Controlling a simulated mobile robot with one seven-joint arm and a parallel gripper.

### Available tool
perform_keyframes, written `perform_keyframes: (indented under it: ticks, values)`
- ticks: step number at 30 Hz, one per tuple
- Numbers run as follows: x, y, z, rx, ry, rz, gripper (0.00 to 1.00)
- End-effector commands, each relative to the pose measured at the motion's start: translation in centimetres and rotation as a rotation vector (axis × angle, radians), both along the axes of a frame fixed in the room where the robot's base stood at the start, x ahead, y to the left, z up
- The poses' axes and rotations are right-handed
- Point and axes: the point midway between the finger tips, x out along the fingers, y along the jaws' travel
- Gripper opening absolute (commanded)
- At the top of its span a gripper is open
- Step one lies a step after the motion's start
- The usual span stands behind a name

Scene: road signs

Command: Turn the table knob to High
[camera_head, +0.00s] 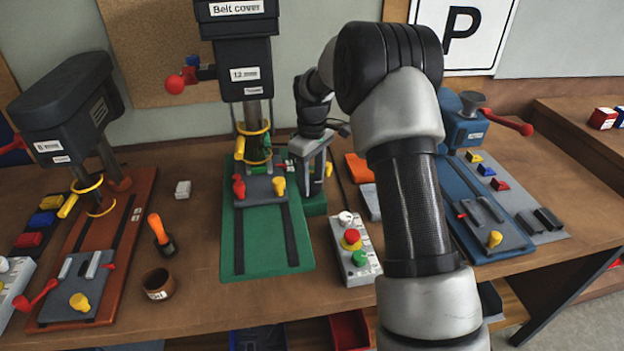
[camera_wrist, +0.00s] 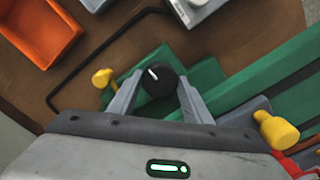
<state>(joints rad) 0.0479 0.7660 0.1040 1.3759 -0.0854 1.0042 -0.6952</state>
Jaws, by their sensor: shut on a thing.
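The table knob (camera_wrist: 160,76) is black and round with a white pointer line, seen in the wrist view on a green part of the middle drill press. The pointer tilts toward the upper left of that view. My gripper (camera_wrist: 159,84) has one finger on each side of the knob and is shut on it. In the head view my gripper (camera_head: 318,178) reaches down beside the drill press column, above a green block (camera_head: 313,206). The knob is hidden there. I cannot read a High label in either view.
A yellow handle (camera_wrist: 103,77) stands close to my left finger in the wrist view. A yellow knob (camera_wrist: 277,130) is on the right. An orange tray (camera_head: 358,168) and a button box (camera_head: 352,250) are nearby. A red press (camera_head: 95,240) stands left, a blue one (camera_head: 490,205) right.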

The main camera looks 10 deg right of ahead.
Motion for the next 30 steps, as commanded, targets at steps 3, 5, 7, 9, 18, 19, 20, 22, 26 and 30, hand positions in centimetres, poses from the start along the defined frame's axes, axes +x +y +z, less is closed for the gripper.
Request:
perform_keyframes:
  ticks: [3, 5, 7, 9, 18, 19, 20, 22, 26, 30]
  values:
    - [0.1, 0.0, 0.1, 0.001, -0.002, 0.000, 0.22]
    - [0.1, 0.0, 0.1, 0.001, -0.002, 0.000, 0.53]
    - [0.0, 0.0, 0.1, 0.000, -0.001, 0.001, 0.63]
    - [0.0, 0.1, 0.1, 0.001, -0.001, 0.002, 0.63]
    - [-0.1, 0.3, 0.0, 0.004, 0.002, 0.004, 0.63]
    - [-0.1, 0.3, 0.0, 0.004, 0.002, 0.005, 0.63]
    - [-0.1, 0.4, 0.1, 0.004, 0.003, 0.005, 0.63]
    - [-0.1, 0.4, 0.3, 0.005, 0.002, 0.005, 0.63]
    - [-0.2, 0.7, 1.5, 0.005, 0.001, 0.005, 0.63]
    - [-0.4, 1.1, 3.6, 0.006, -0.002, 0.003, 0.63]
